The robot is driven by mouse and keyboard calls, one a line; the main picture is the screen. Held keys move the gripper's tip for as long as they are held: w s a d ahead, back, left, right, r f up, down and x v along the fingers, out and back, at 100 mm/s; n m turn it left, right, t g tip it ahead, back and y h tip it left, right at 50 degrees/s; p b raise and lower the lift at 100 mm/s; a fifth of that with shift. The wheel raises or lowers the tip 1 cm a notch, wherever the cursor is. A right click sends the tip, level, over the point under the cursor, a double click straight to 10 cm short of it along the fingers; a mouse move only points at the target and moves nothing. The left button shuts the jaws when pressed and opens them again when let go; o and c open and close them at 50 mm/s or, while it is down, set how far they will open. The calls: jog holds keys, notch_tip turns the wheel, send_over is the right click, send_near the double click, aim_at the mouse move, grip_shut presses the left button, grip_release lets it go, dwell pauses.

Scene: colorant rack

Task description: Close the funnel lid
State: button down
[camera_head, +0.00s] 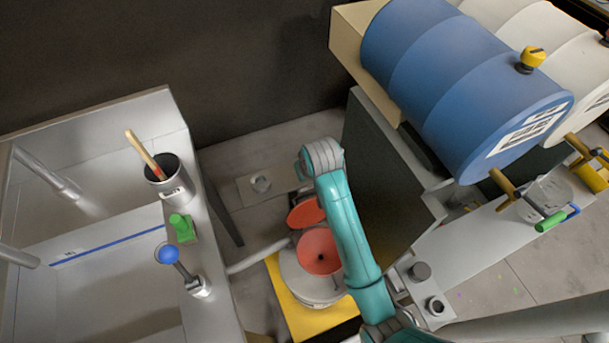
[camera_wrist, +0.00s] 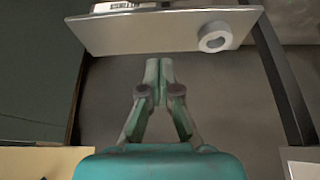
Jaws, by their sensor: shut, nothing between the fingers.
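The orange-red funnel (camera_head: 318,254) sits on top of a pale round drum (camera_head: 305,284), its dark hole visible. The orange-red round lid (camera_head: 304,212) is open, at the far side of the funnel, apart from covering its mouth. My arm passes over the right side of the funnel and hides part of it and of the lid. My gripper (camera_wrist: 158,72) shows in the wrist view with its fingertips together and nothing between them. In the head view my gripper is hidden by the arm. Neither funnel nor lid shows in the wrist view.
The drum stands on a yellow platform (camera_head: 285,305). A metal sink counter (camera_head: 180,120) with a brush cup (camera_head: 170,183) is at left. A dark panel (camera_head: 390,180) and blue barrel (camera_head: 460,85) are at right. A pale plate (camera_wrist: 150,30) with a ring crosses the wrist view ahead of the fingertips.

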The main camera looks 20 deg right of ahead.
aim_at(308, 207)
jog(key=x, duration=0.9)
jog(key=shift+s, duration=2.1)
jog(key=shift+s, duration=0.1)
